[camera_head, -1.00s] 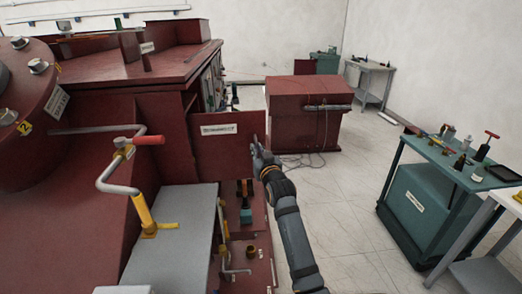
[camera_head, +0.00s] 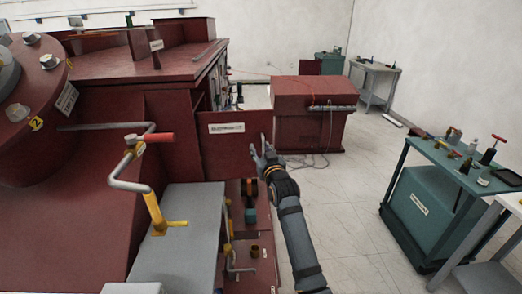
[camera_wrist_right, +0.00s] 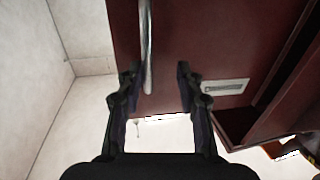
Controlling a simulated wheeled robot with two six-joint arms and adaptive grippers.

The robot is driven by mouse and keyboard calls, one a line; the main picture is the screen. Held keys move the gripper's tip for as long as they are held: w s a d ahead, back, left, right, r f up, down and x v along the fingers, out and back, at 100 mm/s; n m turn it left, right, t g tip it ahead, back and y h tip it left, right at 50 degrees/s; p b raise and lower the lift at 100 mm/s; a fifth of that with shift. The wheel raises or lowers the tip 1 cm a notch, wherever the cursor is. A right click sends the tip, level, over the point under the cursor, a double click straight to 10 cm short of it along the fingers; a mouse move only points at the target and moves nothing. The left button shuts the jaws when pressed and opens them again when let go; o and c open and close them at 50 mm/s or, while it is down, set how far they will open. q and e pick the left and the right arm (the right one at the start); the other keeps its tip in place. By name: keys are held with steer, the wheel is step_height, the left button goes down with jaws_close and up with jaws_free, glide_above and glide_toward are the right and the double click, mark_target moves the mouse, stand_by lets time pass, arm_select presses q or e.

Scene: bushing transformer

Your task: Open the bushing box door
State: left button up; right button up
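The bushing box door (camera_head: 215,150) is a dark red panel with a white label, standing out from the side of the red transformer in the head view. Its free edge is at the right, with a pale upright handle (camera_head: 263,140) near it. My right gripper (camera_head: 261,150) is at that handle. In the right wrist view the door (camera_wrist_right: 225,50) fills the upper middle, and the right gripper (camera_wrist_right: 158,78) is open. The metal handle (camera_wrist_right: 147,45) runs down between its fingers, nearer the left finger; I cannot tell whether they touch. My left gripper is not in view.
A grey platform (camera_head: 180,235) and a bent pipe with a red handle (camera_head: 155,137) stand at the near left. A red cabinet (camera_head: 310,110) stands behind the door. A green tool cart (camera_head: 425,205) is at the right. The floor (camera_head: 340,200) between is clear.

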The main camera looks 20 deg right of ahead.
steer(key=s, duration=0.7)
steer(key=shift+s, duration=0.25)
steer(key=shift+f, duration=0.15)
